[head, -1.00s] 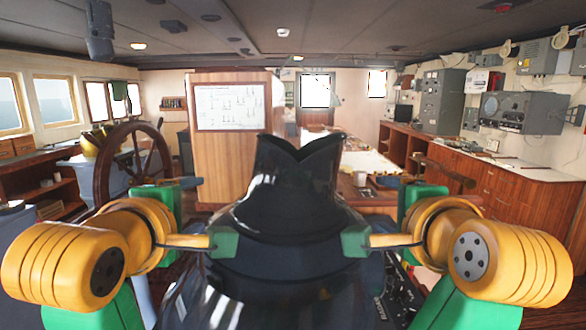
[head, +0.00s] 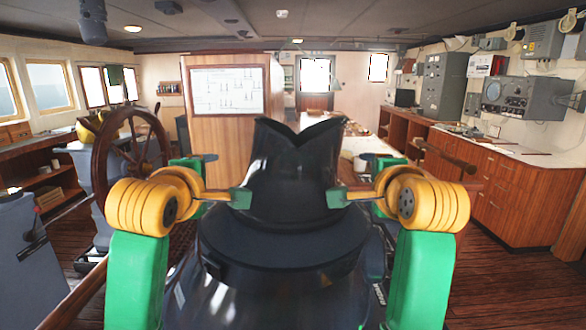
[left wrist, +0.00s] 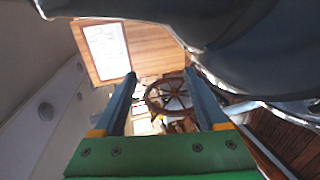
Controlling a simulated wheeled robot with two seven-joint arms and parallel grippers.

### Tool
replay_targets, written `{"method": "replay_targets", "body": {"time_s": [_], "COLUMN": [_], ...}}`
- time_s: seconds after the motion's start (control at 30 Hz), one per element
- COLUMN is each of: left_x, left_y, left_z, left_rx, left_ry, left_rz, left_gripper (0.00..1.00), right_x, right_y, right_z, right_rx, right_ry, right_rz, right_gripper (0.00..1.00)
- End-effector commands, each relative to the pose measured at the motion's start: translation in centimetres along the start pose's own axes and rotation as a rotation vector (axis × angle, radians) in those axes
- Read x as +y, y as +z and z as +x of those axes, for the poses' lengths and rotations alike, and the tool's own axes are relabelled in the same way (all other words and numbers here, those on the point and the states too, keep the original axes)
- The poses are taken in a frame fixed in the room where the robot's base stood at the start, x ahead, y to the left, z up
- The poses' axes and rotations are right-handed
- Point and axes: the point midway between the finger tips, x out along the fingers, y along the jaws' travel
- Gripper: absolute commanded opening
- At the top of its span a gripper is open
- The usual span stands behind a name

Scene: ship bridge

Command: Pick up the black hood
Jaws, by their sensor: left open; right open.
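The black hood (head: 290,185) stands upright in the middle of the head view, a glossy dark shape with a notched top on a round dark base. It also fills the upper right of the left wrist view (left wrist: 260,45), very close. My left gripper (head: 195,159) is open at the hood's left side. Its two blue-grey fingers show apart in the left wrist view (left wrist: 163,95), with nothing held between them. My right gripper (head: 386,161) is open at the hood's right side. I cannot tell whether either gripper touches the hood.
A wooden steering wheel (head: 128,160) stands beyond on the left. A wooden partition with a chart board (head: 228,92) stands behind the hood. Wooden cabinets (head: 525,195) line the right wall. Wooden floor (head: 500,275) is clear at the right.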

Motion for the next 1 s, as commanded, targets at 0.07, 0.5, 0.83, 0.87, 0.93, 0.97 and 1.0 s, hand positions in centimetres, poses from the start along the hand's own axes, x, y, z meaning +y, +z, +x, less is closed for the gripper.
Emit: {"method": "replay_targets", "body": {"time_s": [0.07, 0.5, 0.83, 0.87, 0.93, 0.97, 1.0], "left_x": [0.0, 0.1, 0.1, 0.1, 0.1, 0.1, 0.1], "left_y": [0.0, 1.4, 1.8, 2.0, 2.4, 2.3, 2.4], "left_z": [1.6, 5.3, 5.2, 5.2, 5.3, 5.3, 5.3], "left_rx": [0.002, 0.0, -0.001, -0.002, -0.002, -0.002, -0.003], "left_ry": [-0.004, 0.002, 0.001, 0.001, 0.001, 0.001, 0.001], "left_rz": [0.001, 0.001, 0.0, 0.0, -0.001, -0.001, -0.001], "left_gripper": [0.75, 0.75, 0.75, 0.75, 0.75, 0.75, 0.75], "right_x": [0.0, 0.0, 0.0, 0.0, 0.0, 0.0, 0.0], "right_y": [-0.1, 1.4, 1.8, 2.0, 2.3, 2.3, 2.3], "right_z": [1.6, 5.3, 5.3, 5.3, 5.3, 5.3, 5.3], "right_rx": [0.002, 0.0, 0.0, 0.0, -0.001, -0.001, -0.002], "right_ry": [0.004, -0.001, 0.0, 0.0, 0.0, 0.0, 0.0], "right_rz": [-0.002, 0.0, 0.0, 0.0, 0.001, 0.001, 0.001], "right_gripper": [0.75, 0.75, 0.75, 0.75, 0.75, 0.75, 0.75]}}
